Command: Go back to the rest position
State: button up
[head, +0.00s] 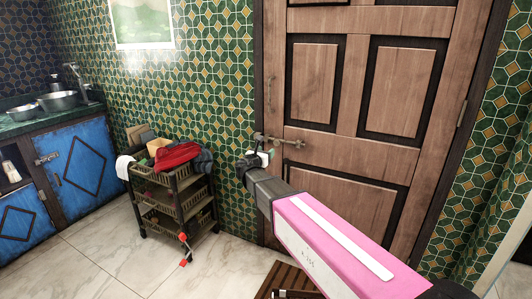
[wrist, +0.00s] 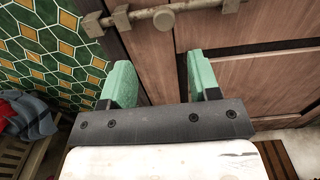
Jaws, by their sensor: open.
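My gripper (head: 260,157) is at the end of my pink arm, in front of the wooden door (head: 370,90) in the head view. In the wrist view my gripper (wrist: 160,82) shows two green fingers spread apart with nothing between them. A door bolt (wrist: 165,17) with a round knob lies across the door beyond the fingertips. The bolt also shows in the head view (head: 290,142), just right of my gripper. From these views I cannot tell the exact gap between the fingers and the door.
A dark rolling cart (head: 172,205) with clothes stands left of my gripper. A blue cabinet (head: 85,165) with a sink is at the far left. A slatted wooden mat (head: 283,280) lies on the floor below my arm. The tiled floor (head: 110,250) at front left is clear.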

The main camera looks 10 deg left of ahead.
jog(key=s+d+f+m+g, duration=0.3)
jog(key=d+f+m, duration=0.25)
jog(key=d, duration=0.25)
jog(key=s+d+f+m+g+h, duration=0.1)
jog(key=s+d+f+m+g, duration=0.25)
jog(key=d+f+m, duration=0.35)
jog(key=s+d+f+m+g, duration=0.3)
jog(key=d+m+g, duration=0.1)
jog(key=d, duration=0.5)
jog(key=s+d+f+m+g+y, duration=0.3)
jog(key=s+d+f+m, duration=0.1)
jog(key=s+m, duration=0.3)
jog(key=s+d+f+m+g+y, duration=0.3)
jog(key=s+d+f+m+y, duration=0.1)
jog(key=s+m, duration=0.4)
jog(key=shift+s, duration=0.55)
jog(key=shift+f+m+g, duration=0.1)
jog(key=shift+m+g, duration=0.15)
